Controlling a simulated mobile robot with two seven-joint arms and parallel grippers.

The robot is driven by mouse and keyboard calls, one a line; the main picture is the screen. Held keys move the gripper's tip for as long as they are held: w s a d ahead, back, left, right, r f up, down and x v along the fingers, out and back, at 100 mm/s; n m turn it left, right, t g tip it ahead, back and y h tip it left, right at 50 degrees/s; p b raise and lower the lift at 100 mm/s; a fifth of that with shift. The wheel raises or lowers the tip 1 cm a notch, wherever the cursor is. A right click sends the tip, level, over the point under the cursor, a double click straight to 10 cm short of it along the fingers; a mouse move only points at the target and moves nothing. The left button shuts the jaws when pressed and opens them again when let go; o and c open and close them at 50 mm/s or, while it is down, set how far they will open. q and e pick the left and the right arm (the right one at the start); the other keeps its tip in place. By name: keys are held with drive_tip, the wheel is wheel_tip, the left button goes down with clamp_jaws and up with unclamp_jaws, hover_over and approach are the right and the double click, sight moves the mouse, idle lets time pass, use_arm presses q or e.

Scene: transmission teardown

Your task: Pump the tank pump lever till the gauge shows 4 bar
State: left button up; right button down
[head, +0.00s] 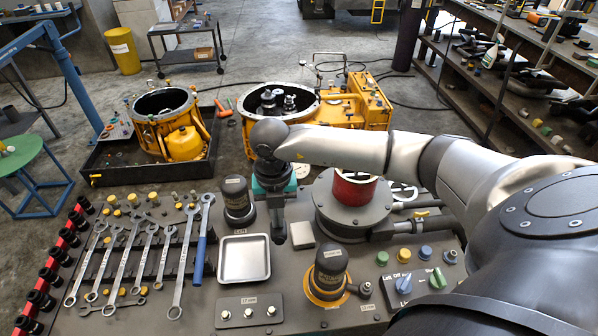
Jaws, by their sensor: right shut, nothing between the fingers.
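My right gripper (279,236) points down over the grey bench, between a black capped cylinder and the red-topped round fixture. Its fingers are shut and I see nothing held. My left gripper is out of view. I cannot surely pick out the tank pump lever. A yellow box-like unit (372,98) stands on the floor behind the bench, with a thin bar handle (329,54) above it. A small round dial-like part (303,64) shows beside that handle, too small to read. My right arm crosses in front of part of the yellow housing and the bench.
The bench holds a row of wrenches (148,255), a metal tray (244,258), a black cylinder (238,199), a red cylinder fixture (353,189), an orange-based cylinder (330,272) and coloured knobs (404,284). A yellow housing (168,118) sits in a black floor tray. Shelves (500,85) stand right.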

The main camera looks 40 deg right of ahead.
sight(279, 230)
drive_tip(key=shift+f+b, duration=1.95)
drive_tip(key=shift+f, duration=0.85)
wheel_tip(279, 230, up, 8)
drive_tip(key=p, duration=0.6)
drive_tip(key=shift+r+p, duration=0.2)
drive_tip(key=shift+p, duration=0.2)
drive_tip(key=shift+f, duration=0.1)
wheel_tip(279, 230, down, 8)
drive_tip(key=b, duration=0.6)
drive_tip(key=shift+d+r, duration=0.1)
drive_tip(key=shift+r, duration=0.1)
wheel_tip(279, 230, up, 8)
drive_tip(key=p, duration=0.6)
drive_tip(key=shift+f, duration=0.1)
drive_tip(key=shift+f, duration=0.15)
